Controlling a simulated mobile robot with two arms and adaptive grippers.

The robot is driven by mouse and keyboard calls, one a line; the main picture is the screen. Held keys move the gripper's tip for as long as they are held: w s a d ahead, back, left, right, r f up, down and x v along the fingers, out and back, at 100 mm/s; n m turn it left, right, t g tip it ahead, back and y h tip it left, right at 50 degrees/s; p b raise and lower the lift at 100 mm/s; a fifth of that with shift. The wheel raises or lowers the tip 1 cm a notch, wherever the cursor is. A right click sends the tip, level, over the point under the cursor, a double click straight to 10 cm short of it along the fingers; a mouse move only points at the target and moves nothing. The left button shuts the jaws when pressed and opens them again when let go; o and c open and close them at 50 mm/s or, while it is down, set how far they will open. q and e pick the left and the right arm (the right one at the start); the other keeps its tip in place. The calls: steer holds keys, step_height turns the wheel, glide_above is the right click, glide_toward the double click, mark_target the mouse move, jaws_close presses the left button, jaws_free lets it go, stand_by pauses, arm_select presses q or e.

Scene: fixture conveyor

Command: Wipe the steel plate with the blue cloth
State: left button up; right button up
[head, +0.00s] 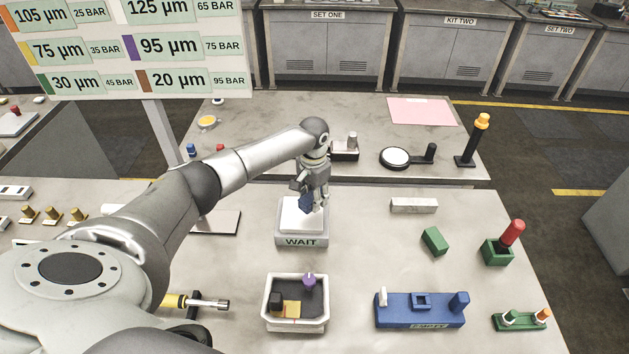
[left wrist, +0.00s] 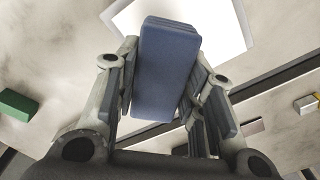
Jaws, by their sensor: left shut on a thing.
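My left gripper (head: 312,196) is shut on a folded blue cloth (head: 305,204), a small block-like pad. In the left wrist view the cloth (left wrist: 165,70) sits between the two fingers. It is over or on the white square top (head: 292,216) of a grey stand marked WAIT; I cannot tell whether it touches. The white surface also shows behind the cloth in the left wrist view (left wrist: 222,28). A flat grey plate (head: 222,220) lies left of the stand, partly behind my arm; I cannot tell which surface is the steel plate. My right gripper is not in view.
A tray (head: 296,329) with small parts stands in front of the stand. A blue fixture (head: 420,311), a green block (head: 434,241) and a grey bar (head: 414,205) are to the right. A signboard (head: 150,50) stands at back left. The table between stand and green block is clear.

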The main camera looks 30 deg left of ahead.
arm_select(q)
steer(key=shift+w+r, duration=0.1)
steer(key=shift+r, duration=0.55)
steer(key=shift+w+d+r, duration=0.1)
steer(key=shift+r, duration=0.05)
steer(key=shift+w+r, duration=0.1)
steer(key=shift+r, duration=0.25)
steer(key=shift+d+r, duration=0.1)
steer(key=shift+r, duration=0.45)
steer(key=shift+s+r, duration=0.1)
steer(key=shift+s, duration=0.15)
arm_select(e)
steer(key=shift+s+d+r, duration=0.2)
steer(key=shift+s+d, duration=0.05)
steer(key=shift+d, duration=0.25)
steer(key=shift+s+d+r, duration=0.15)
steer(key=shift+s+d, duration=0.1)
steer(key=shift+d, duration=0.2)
arm_select(q)
steer(key=shift+w, duration=0.15)
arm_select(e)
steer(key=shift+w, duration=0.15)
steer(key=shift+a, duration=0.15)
